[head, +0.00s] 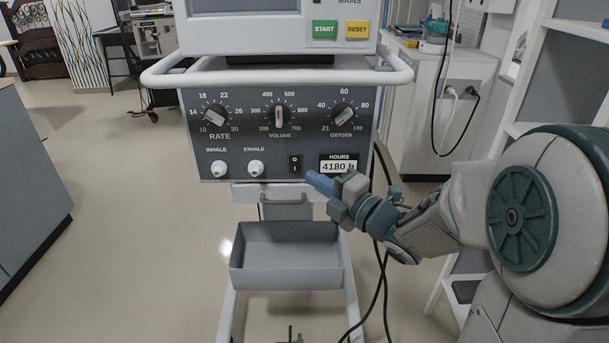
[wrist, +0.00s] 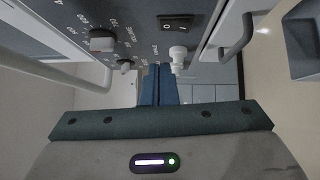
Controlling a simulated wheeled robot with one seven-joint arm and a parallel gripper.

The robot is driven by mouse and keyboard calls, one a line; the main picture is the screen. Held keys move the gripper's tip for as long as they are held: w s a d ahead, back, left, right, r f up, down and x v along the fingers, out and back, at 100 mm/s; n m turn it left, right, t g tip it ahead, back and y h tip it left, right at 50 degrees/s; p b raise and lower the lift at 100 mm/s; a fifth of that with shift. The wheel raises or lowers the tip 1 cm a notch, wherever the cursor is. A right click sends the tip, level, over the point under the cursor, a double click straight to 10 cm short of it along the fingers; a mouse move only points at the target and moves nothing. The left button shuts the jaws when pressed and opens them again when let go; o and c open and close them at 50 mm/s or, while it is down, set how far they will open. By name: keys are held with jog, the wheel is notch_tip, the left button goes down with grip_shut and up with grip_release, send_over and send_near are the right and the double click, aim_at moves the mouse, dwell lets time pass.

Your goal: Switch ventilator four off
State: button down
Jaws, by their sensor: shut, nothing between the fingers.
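A ventilator (head: 280,130) with a dark grey control panel stands in front of me in the head view. No ventilator number is readable on it. Its black rocker switch (head: 295,165), marked O and I, sits low on the panel, left of the hours display (head: 339,164). The switch also shows at the top of the wrist view (wrist: 180,23). I cannot tell which side is pressed in. My gripper (head: 312,180) is shut and empty, its blue fingertips just right of and below the switch in the head view. I see no contact with the switch.
Dials (head: 279,116) and two white knobs (head: 255,168) are on the same panel. A drawer handle (head: 282,198) and an open grey tray (head: 288,258) are below. Cables (head: 381,270) hang at the right, near my arm. The floor at left is clear.

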jog(key=v, duration=0.6)
jog(key=shift+s+r, duration=0.2)
jog(key=shift+r, duration=0.25)
jog(key=shift+r, duration=0.1)
jog(key=w+d+r+m+g+h+p, duration=0.1)
jog(key=d+r+m+h+p, duration=0.9)
jog(key=m+h+p, duration=0.55)
jog(key=s+r+m+g+y+p, duration=0.1)
jog(key=s+r+m+g+p, duration=0.1)
jog(key=s+m+g+p, duration=0.2)
jog(key=s+a+r+m+g+y+p, duration=0.1)
jog(key=s+r+m+g+p, duration=0.2)
jog(key=s+m+g+p, duration=0.2)
jog(key=s+m, duration=0.3)
jog(key=s, duration=0.4)
jog(key=shift+s+r+m, duration=0.2)
jog(key=shift+s+m, duration=0.1)
jog(key=shift+m, duration=0.05)
jog(key=shift+a, duration=0.2)
